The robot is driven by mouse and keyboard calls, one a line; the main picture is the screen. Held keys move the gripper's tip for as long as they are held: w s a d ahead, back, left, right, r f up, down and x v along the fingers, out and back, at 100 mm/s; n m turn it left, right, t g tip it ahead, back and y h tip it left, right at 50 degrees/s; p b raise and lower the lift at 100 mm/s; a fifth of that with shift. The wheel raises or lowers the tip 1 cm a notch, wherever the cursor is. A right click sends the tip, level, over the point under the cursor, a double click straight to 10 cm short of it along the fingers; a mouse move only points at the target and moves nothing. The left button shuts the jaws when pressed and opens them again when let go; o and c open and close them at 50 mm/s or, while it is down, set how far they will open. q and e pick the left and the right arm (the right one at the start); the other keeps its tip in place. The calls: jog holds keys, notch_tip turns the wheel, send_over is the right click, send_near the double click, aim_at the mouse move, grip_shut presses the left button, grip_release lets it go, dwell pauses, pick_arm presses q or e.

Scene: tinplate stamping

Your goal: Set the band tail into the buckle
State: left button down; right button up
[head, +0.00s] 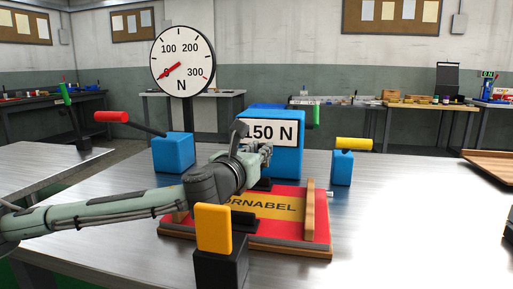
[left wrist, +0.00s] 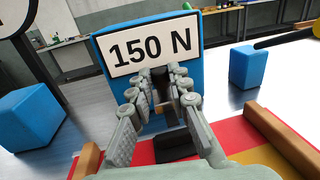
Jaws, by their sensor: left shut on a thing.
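My left gripper (head: 264,152) is in front of the blue block (head: 288,126) with the "150 N" sign (head: 272,132). In the left wrist view its fingers (left wrist: 164,74) reach toward the lower part of that sign, close together on a thin dark piece, seemingly the band tail, mostly hidden between them. Below is a red and yellow sheet (head: 284,196) lettered "...ORNABEL", its left part covered by my arm. A black piece (left wrist: 176,146) stands on the sheet below the fingers. I cannot make out the buckle clearly. My right gripper is not in view.
A round force dial (head: 182,60) stands behind, its red needle near 0. A red-handled lever (head: 111,117) on a blue block (head: 173,152) is at left, a yellow-handled one (head: 354,144) at right. A yellow-topped black post (head: 214,229) stands in front.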

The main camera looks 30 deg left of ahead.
pick_arm(q)
jog(key=shift+w, duration=0.1)
jog(key=c, duration=1.4)
grip_release()
jog(key=shift+r, duration=0.1)
notch_tip(320, 180, up, 10)
jog(key=shift+f, duration=0.1)
